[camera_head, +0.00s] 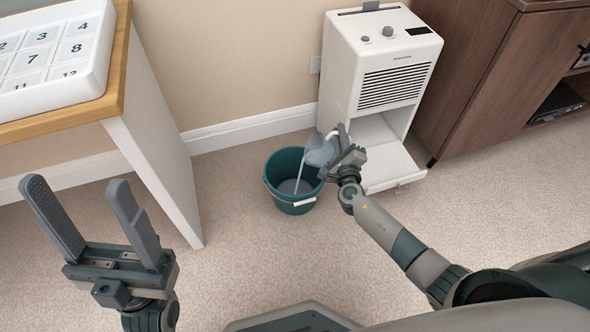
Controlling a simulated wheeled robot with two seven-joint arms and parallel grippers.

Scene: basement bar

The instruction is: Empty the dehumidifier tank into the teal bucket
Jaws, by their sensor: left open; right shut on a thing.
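The teal bucket (292,203) stands on the carpet in the middle of the view. My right gripper (337,150) is shut on the grey translucent dehumidifier tank (319,151) and holds it tilted over the bucket's right rim. A pale stream runs from the tank down into the bucket, where greyish liquid shows. My gripper hides part of the tank. The white dehumidifier (375,55) stands behind, its lower compartment open with a panel folded down in front. My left gripper (95,218) is open and empty at the lower left, well away from the bucket.
A white table with a wooden edge (125,60) and a numbered white box (50,60) stands at the left. A brown cabinet (490,75) is at the right. The wall is close behind the bucket. Carpet in front is clear.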

